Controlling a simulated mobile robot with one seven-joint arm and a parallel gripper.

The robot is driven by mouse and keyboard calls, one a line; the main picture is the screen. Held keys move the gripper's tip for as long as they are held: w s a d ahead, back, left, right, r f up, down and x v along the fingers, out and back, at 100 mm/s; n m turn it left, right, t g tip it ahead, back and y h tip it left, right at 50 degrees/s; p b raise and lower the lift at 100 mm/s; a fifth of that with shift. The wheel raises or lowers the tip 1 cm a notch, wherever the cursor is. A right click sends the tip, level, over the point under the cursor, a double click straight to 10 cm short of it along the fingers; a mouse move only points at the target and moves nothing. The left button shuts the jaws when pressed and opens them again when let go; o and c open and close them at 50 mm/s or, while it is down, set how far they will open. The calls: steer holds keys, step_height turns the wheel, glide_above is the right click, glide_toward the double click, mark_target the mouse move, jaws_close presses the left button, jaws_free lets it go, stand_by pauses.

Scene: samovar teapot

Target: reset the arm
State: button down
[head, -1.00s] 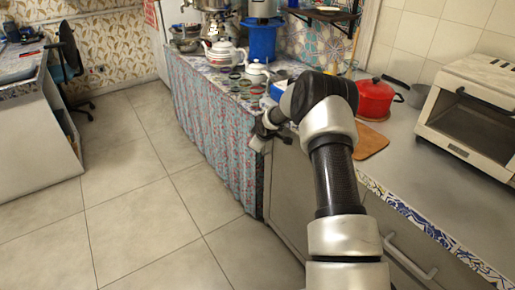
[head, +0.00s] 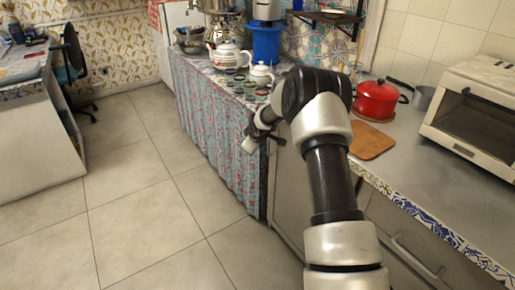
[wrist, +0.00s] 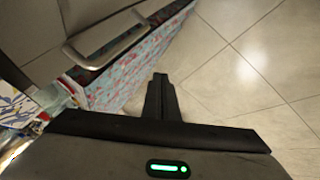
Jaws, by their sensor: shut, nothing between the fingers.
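My gripper (head: 250,144) hangs in front of the patterned cloth at the counter's edge in the head view. In the wrist view its fingers (wrist: 160,82) are together, with nothing between them, above the tiled floor. My arm reaches forward from the lower right and bends down at the elbow. The samovar (head: 217,6) stands at the back of the cloth-covered table, cut off by the top edge. A white teapot (head: 229,57) stands in front of it, and a smaller white pot (head: 260,75) stands nearer. My gripper is apart from all of these.
A red pot (head: 376,98), a wooden board (head: 370,141) and a toaster oven (head: 478,115) are on the right counter. Several small glasses stand on the cloth-covered table (head: 205,115). The tiled floor (head: 140,205) is open to the left.

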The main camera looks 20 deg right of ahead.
steer(key=s+a+r+m+h+p, duration=0.1)
steer(key=s+a+r+m, duration=0.1)
steer(key=s+r, duration=1)
steer(key=s+a+r+m, duration=0.15)
steer(key=s+r, duration=0.65)
steer(key=r, duration=0.8)
steer(key=s+a+r+m+g+y, duration=0.1)
steer(key=s+r+m, duration=0.15)
steer(key=s, duration=1.25)
steer(key=s+a+r+m+g, duration=0.1)
steer(key=s+a+m, duration=0.15)
steer(key=s, duration=1.15)
step_height(320, 180, up, 24)
steer(key=p, duration=2.4)
steer(key=shift+d+f, duration=0.25)
steer(key=shift+d, duration=0.05)
steer(key=shift+m, duration=0.25)
